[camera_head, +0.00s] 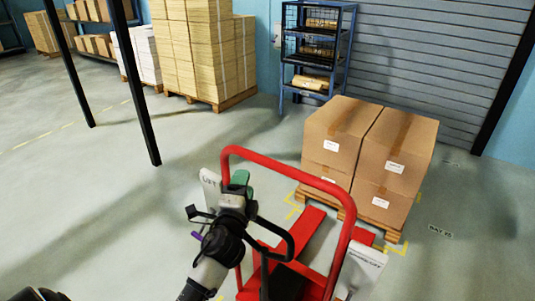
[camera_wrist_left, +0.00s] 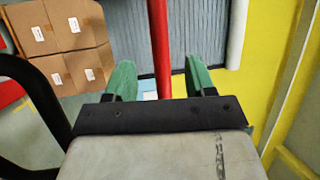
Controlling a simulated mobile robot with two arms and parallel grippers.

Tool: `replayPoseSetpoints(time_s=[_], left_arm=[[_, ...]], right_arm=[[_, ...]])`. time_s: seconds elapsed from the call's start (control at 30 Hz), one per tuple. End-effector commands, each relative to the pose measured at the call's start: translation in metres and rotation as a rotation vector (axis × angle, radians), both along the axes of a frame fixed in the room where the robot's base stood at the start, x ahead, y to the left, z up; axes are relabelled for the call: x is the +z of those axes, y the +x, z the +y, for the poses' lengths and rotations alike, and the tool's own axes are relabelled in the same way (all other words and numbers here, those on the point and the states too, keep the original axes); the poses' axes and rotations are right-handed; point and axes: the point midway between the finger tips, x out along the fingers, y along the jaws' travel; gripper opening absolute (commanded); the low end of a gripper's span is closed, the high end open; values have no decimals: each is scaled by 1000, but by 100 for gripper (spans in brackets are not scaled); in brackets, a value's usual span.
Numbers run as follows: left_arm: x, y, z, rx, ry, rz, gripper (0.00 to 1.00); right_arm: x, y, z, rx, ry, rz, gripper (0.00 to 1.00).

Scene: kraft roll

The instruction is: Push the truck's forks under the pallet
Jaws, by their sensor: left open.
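The red pallet truck (camera_head: 345,238) stands in the front middle, its handle loop rising towards me. Its red forks (camera_head: 304,232) point at the wooden pallet (camera_head: 393,234), which carries brown cartons (camera_head: 338,130). The fork tips meet the pallet's near side; I cannot tell if they are under it. My left gripper (camera_head: 240,182) is at the left side of the handle loop. In the left wrist view its green fingers (camera_wrist_left: 160,80) are apart, with the red handle bar (camera_wrist_left: 161,40) showing between them. Contact is unclear. My right gripper is not in view.
Yellow floor marks (camera_head: 396,249) surround the pallet. A blue wire shelf (camera_head: 317,50) and a grey shutter (camera_head: 430,60) stand behind it. Tall stacked cartons (camera_head: 210,50) are at the back left. Black posts (camera_head: 134,85) rise at the left. The left floor is largely clear.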

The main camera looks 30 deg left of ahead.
Motion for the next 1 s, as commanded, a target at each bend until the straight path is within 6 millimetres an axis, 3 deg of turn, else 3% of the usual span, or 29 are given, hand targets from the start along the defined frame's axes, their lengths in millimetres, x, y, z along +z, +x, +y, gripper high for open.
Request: replayPoseSetpoints(time_s=[0.2,0.5,0.7,1.0], left_arm=[[9,33,10,-1,-1,0,55],[16,82,27,-1,-4,1,55],[18,95,31,-2,-4,2,55],[18,97,31,-2,-5,1,53]], right_arm=[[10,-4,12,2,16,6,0],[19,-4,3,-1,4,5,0],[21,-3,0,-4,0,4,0],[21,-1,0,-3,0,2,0]])
